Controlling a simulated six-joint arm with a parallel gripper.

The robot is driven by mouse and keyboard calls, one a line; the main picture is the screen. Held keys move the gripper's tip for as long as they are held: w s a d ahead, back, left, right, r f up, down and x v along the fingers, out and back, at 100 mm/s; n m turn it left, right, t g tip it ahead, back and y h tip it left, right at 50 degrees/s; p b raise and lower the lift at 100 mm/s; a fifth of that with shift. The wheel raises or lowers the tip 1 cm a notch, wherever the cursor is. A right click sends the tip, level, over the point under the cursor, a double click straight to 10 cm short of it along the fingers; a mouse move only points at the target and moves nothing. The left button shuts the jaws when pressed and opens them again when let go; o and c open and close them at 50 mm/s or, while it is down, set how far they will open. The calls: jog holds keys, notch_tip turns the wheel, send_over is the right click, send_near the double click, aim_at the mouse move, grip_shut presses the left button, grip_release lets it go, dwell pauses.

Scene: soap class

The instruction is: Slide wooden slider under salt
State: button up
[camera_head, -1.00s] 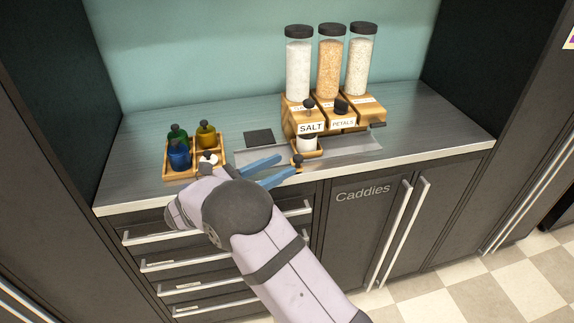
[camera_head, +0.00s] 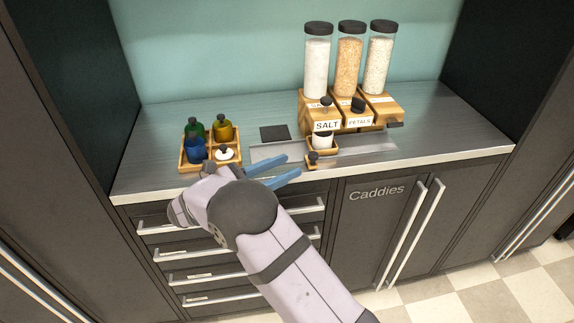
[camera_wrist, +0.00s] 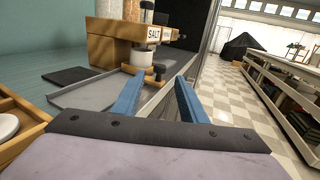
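The wooden slider (camera_head: 322,151) is a small tray with a dark-knobbed front piece and a white cup (camera_head: 323,141) in it. It sits on the grey metal track in front of and below the block labelled SALT (camera_head: 326,126), at the counter's front. In the wrist view the slider (camera_wrist: 130,69) shows beyond my fingers, partly hidden by the left one. My gripper (camera_head: 293,164) has two blue fingers, spread and empty, just left of the slider's knob. In the wrist view, the gripper (camera_wrist: 159,80) is open with a visible gap.
A wooden caddy (camera_head: 183,160) with several bottles and a white-topped jar stands left of the track, close to my wrist. A dark square pad (camera_head: 274,132) lies behind the track. The PETALS dispenser (camera_head: 358,121) stands right of SALT. Drawer handles (camera_head: 205,251) jut out below the counter.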

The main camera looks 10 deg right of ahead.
jog(key=shift+v, duration=0.9)
jog(key=s+r+p, duration=0.2)
jog(key=r+p, duration=0.1)
jog(key=s+r+p, duration=0.1)
jog(key=r+p, duration=0.1)
jog(key=shift+a, duration=0.15)
dwell(0.5)
